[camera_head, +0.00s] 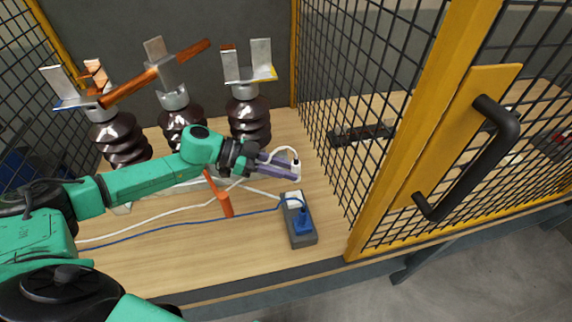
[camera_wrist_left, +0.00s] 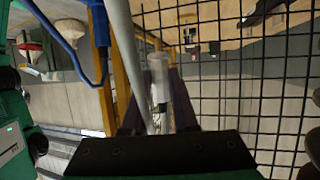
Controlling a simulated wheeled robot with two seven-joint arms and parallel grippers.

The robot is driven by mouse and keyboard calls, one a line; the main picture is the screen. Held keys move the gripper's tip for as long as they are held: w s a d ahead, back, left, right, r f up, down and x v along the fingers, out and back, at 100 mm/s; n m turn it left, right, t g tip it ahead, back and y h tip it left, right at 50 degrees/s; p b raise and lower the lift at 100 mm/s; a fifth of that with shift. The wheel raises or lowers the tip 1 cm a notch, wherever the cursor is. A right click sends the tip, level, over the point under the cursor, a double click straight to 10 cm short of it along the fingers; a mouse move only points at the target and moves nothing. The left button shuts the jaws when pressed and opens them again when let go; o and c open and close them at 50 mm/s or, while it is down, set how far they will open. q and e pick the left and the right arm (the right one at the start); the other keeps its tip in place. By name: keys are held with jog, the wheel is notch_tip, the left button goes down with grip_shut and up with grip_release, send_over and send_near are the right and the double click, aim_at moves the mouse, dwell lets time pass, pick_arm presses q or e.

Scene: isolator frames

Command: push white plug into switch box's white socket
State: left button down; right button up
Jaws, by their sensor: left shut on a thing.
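My left gripper (camera_head: 280,168) is shut on the white plug (camera_head: 296,167), which sits at the fingertips with its white cord looping above. In the wrist view the plug (camera_wrist_left: 159,78) shows pale with a dark end, between the purple fingers. The grey switch box (camera_head: 302,238) lies on the wooden table, below and slightly right of the gripper in the head view. The plug is apart from the box. My right gripper is not in view.
Brown insulators (camera_head: 249,118) with metal brackets stand behind the arm. White and blue cords cross the table. A yellow-framed mesh door (camera_head: 402,135) with a black handle stands right of the box.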

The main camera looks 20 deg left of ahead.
pick_arm(q)
notch_tip(320, 180, down, 5)
jog(key=shift+b, duration=1)
jog(key=shift+r, duration=0.1)
jog(key=shift+p, duration=0.45)
jog(key=shift+p, duration=0.45)
